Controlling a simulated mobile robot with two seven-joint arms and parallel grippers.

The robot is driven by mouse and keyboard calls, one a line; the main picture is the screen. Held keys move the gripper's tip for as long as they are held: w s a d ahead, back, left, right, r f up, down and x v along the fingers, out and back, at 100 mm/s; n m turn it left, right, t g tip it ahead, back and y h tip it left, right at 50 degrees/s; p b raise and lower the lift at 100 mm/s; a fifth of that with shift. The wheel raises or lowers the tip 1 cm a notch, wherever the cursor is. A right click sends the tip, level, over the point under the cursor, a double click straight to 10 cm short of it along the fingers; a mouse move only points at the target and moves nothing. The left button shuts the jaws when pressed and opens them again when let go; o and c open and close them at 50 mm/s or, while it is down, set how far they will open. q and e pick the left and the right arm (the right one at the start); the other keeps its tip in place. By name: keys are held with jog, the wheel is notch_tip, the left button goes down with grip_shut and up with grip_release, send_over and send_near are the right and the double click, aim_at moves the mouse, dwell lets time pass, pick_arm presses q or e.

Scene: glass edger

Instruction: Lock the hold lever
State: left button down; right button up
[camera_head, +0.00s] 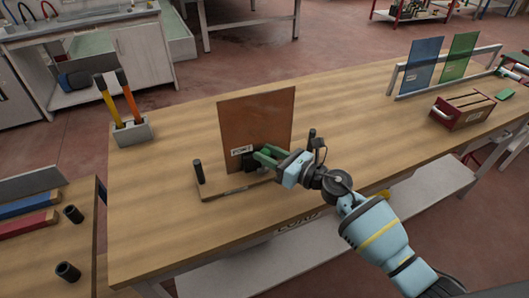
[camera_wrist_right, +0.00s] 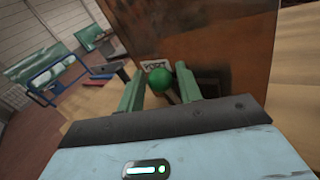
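A brown upright panel (camera_head: 258,118) with a small label reading "PORT" stands in a wooden base (camera_head: 215,191) on the bench. My right gripper (camera_head: 267,155) is in front of the panel's lower part, close to a dark block beside the label. In the right wrist view my right gripper (camera_wrist_right: 159,72) is open, with one green finger on each side of a round green knob (camera_wrist_right: 160,78), probably the end of the hold lever. Small gaps show between knob and fingers. My left gripper is not in view.
Black posts (camera_head: 198,172) stand at both sides of the base. A grey holder (camera_head: 131,132) with orange and yellow handled tools is at the back left. A red box (camera_head: 463,109) and a rack with blue and green panels (camera_head: 423,66) stand at the right. The bench between is clear.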

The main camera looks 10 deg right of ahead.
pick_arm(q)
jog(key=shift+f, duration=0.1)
pick_arm(e)
jog(key=shift+w+a, duration=0.45)
jog(key=shift+a, duration=0.05)
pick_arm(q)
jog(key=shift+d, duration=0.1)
